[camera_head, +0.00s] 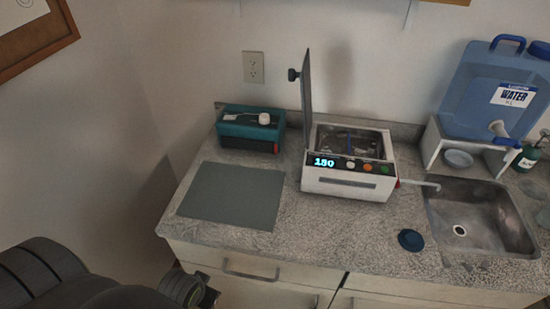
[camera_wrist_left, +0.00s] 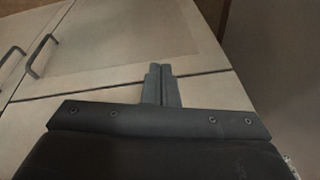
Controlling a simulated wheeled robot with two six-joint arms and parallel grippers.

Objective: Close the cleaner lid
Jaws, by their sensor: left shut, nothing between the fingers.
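The cleaner (camera_head: 348,188) is a white box on the counter with a glowing 150 display and several coloured buttons. Its open basin shows metal inside. Its lid (camera_head: 307,95) stands upright along the left side, seen nearly edge-on, with a dark knob (camera_head: 293,75) facing left. My left arm enters the head view at the lower left, in front of and below the counter, far from the cleaner; its fingertips cannot be made out there. In the left wrist view my left gripper (camera_wrist_left: 161,70) is shut and empty, before the cabinet fronts. My right gripper is not in view.
A teal box (camera_head: 250,142) and a grey mat (camera_head: 232,195) lie left of the cleaner. At the right are a sink (camera_head: 482,217), a blue water jug (camera_head: 493,88) on a white stand and a dark round cap (camera_head: 411,240). Cabinet handles (camera_head: 250,275) project below the counter.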

